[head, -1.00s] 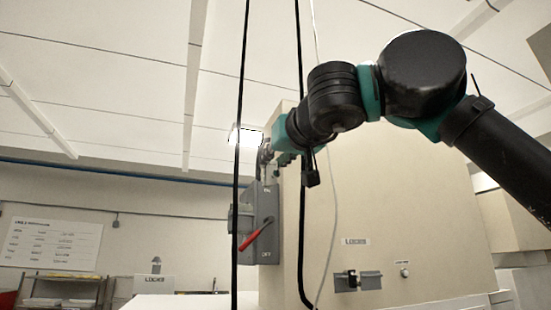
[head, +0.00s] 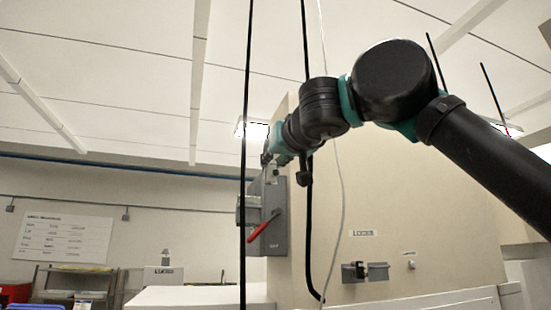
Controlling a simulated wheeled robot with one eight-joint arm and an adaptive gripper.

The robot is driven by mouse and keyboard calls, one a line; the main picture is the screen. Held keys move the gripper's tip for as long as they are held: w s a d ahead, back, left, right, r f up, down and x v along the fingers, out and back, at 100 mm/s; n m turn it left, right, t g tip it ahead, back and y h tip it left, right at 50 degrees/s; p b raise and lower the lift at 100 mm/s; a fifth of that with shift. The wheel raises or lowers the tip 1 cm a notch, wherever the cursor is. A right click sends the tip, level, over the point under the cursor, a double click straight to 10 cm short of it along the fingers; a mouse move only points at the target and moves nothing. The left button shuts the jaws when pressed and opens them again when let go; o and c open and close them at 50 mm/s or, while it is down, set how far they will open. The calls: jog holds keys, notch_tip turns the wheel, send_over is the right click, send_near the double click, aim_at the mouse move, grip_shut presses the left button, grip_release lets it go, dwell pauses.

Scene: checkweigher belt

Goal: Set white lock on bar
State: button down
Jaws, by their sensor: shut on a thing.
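My gripper (head: 268,162) is small and partly hidden at the end of my arm, at the top of the grey switch box (head: 274,235). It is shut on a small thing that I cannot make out. The white lock cannot be made out on its own in this view. The box has a red handle (head: 263,226) slanting down to the left. A bar for the lock cannot be told apart on the box. Whether my gripper touches the box is not clear.
The box sits at the left edge of a tall beige cabinet (head: 420,200). The cabinet carries a LOCKS label (head: 361,233), a dark latch-like fitting (head: 353,271) and a small knob (head: 411,265). A white LOCKS box (head: 163,275) stands at left.

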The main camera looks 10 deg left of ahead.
jog(key=x, duration=1.8)
jog(key=shift+w+f, duration=0.3)
dwell(1.5)
jog(key=shift+w+a, duration=0.1)
jog(key=shift+f, duration=1.15)
jog(key=shift+f, duration=0.3)
jog(key=shift+f, duration=0.35)
jog(key=shift+f, duration=0.35)
jog(key=shift+f, duration=0.25)
jog(key=c, duration=1.3)
grip_release()
